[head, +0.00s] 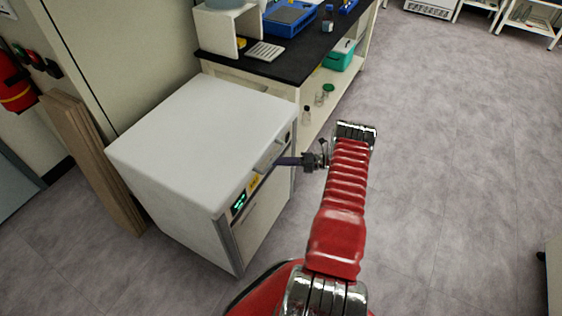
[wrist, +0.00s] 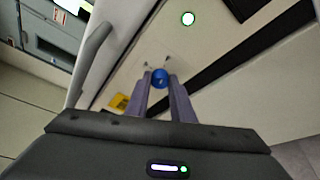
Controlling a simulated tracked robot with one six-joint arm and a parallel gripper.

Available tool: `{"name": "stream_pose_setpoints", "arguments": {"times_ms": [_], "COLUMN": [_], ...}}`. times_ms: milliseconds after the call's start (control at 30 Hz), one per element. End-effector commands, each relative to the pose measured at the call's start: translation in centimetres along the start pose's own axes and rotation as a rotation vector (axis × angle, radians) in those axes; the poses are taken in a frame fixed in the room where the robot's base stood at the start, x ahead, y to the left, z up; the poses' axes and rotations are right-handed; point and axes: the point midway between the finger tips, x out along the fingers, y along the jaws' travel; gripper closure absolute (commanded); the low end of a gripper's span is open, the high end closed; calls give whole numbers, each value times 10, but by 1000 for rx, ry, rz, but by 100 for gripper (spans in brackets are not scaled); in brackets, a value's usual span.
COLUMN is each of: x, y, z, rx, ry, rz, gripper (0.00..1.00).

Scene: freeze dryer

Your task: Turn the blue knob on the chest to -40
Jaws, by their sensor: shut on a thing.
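The chest (head: 190,125) is a white box-shaped freezer, seen at the left in the head view, with a green display (head: 239,202) and a yellow label on its front. The blue knob (wrist: 159,78) shows in the wrist view on the pale front panel. My gripper (wrist: 161,82) has its two fingers on either side of the knob and is shut on it. In the head view my gripper (head: 284,161) reaches the chest's front, and the knob is hidden there. The knob's pointer and the scale marks are too small to read.
A bench with a black top (head: 285,65) stands behind the chest, with trays and bottles on it. A handle (wrist: 92,55) is left of the fingers in the wrist view. Wooden boards (head: 92,160) lean at the left.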

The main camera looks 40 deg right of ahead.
Motion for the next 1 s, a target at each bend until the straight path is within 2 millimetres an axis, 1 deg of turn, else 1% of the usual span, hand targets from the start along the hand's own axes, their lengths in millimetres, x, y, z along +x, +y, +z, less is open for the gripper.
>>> {"name": "stream_pose_setpoints", "arguments": {"times_ms": [67,100,333,367,600,733,867,1000], "x": [-3,-3,-1,-1,0,-5,-19,-40], "y": [-3,-3,-2,-2,-1,-1,-2,-2], "z": [2,2,1,0,0,0,0,0], "rx": [-1,-1,-1,-1,0,0,0,0], "ry": [-8,-8,-3,-3,-1,-1,-2,-3], "rz": [-11,-11,-7,-6,-4,-4,-5,-5], "gripper": [100,77,61,60,60,60,60,60]}}
